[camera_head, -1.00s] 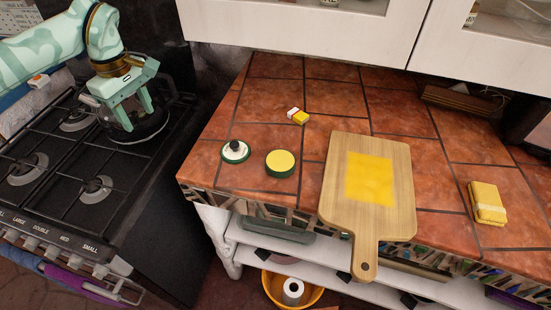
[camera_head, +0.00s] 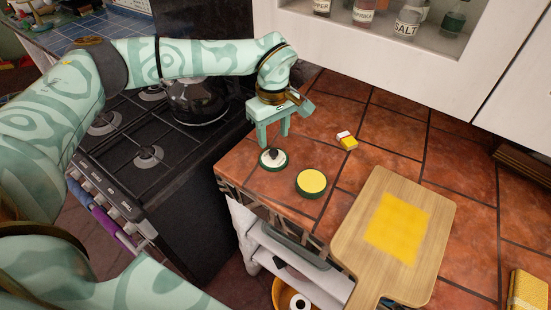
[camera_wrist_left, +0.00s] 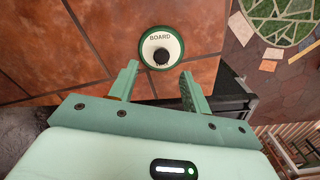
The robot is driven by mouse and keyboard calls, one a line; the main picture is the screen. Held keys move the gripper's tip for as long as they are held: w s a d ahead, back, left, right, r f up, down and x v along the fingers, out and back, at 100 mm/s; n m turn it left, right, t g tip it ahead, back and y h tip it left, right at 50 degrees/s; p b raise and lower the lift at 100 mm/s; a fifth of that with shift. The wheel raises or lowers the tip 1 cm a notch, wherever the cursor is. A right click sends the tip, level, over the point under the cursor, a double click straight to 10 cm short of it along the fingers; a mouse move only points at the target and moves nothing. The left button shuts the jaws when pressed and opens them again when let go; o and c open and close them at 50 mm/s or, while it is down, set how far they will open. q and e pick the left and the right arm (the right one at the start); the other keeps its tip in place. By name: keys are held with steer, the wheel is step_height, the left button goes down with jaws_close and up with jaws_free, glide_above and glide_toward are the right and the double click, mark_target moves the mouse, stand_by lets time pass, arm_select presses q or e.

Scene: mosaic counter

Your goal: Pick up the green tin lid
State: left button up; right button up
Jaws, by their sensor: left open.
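The green tin lid (camera_head: 267,164) lies flat on the tiled counter near its left corner, a round white disc with a green rim and a black knob. In the left wrist view the lid (camera_wrist_left: 147,40) reads "BOARD", its knob just ahead of the fingertips. My left gripper (camera_head: 273,141) is open and empty, pointing down above the lid's far side. Its fingers also show in the left wrist view (camera_wrist_left: 159,72), apart on either side below the knob. The open green tin (camera_head: 311,183) with a yellow inside stands right of the lid. My right gripper is not in view.
A wooden board (camera_head: 357,241) with a yellow square lies to the right. A small yellow and white block (camera_head: 347,141) lies behind the tin. The stove with a dark kettle (camera_head: 196,100) is left of the counter, across its edge. A yellow sponge-like block (camera_head: 527,292) is far right.

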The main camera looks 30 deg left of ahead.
mark_target(273, 151)
arm_select(q)
step_height(273, 151, down, 5)
steer(key=shift+f+b, duration=0.2)
steer(key=shift+b, duration=0.4)
steer(key=shift+s, duration=0.1)
jaws_close()
steer(key=shift+r, duration=0.1)
